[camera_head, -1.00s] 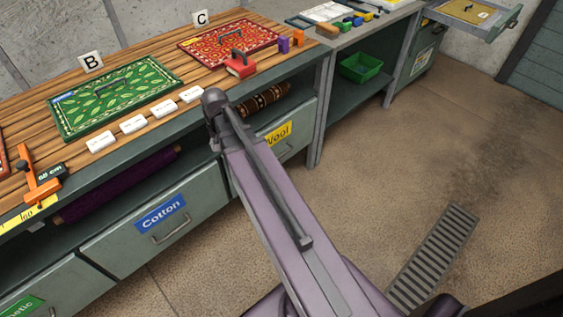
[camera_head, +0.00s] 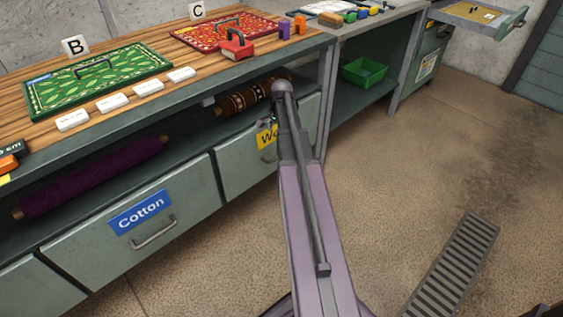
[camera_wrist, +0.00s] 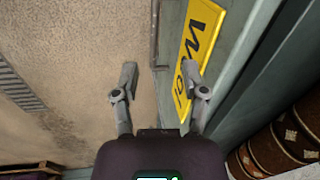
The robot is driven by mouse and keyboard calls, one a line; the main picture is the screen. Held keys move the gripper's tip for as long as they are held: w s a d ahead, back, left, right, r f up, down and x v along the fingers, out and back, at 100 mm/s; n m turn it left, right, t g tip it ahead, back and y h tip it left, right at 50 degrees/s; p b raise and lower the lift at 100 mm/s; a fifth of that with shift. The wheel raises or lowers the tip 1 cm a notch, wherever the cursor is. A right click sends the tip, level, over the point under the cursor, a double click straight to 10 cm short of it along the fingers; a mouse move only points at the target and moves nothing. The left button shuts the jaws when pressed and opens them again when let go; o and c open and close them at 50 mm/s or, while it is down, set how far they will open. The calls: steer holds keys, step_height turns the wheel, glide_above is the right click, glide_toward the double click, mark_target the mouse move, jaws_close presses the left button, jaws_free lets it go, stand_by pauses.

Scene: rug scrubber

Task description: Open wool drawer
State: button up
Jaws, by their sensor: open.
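The wool drawer (camera_head: 236,165) is a grey-green drawer front under the bench, shut, with a yellow label (camera_head: 266,137) partly hidden by my arm. Its handle (camera_head: 267,158) shows just below the label. In the wrist view the yellow label (camera_wrist: 201,45) lies close to the right finger, and the handle (camera_wrist: 154,35) is a thin grey bar. My gripper (camera_wrist: 160,74) is open and empty. The bar's near end shows between the fingertips, nearer the right one. I cannot tell whether they touch. In the head view my arm hides most of the gripper.
The cotton drawer (camera_head: 137,222) is shut to the left. A brown patterned roll (camera_wrist: 296,138) lies on the shelf above the wool drawer. A purple roll (camera_head: 95,177) lies farther left. A floor grate (camera_head: 452,268) is at the right; the floor before the drawers is clear.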

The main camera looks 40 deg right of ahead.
steer(key=shift+m, duration=0.8)
steer(key=d+f, duration=0.1)
steer(key=d+b, duration=0.1)
steer(key=d, duration=0.1)
steer(key=d+f, duration=0.1)
steer(key=shift+s+d+f+b, duration=0.1)
steer(key=shift+d+f+b, duration=0.25)
steer(key=shift+f, duration=0.25)
steer(key=f+b, duration=0.4)
steer(key=w+f+b, duration=0.1)
steer(key=f+b, duration=0.3)
steer(key=b, duration=0.1)
steer(key=w+f+b, duration=0.1)
steer(key=f+b, duration=0.3)
steer(key=f, duration=0.1)
steer(key=shift+w+a+b, duration=0.1)
steer(key=shift+w+b, duration=0.15)
steer(key=shift+b, duration=0.05)
jaws_close()
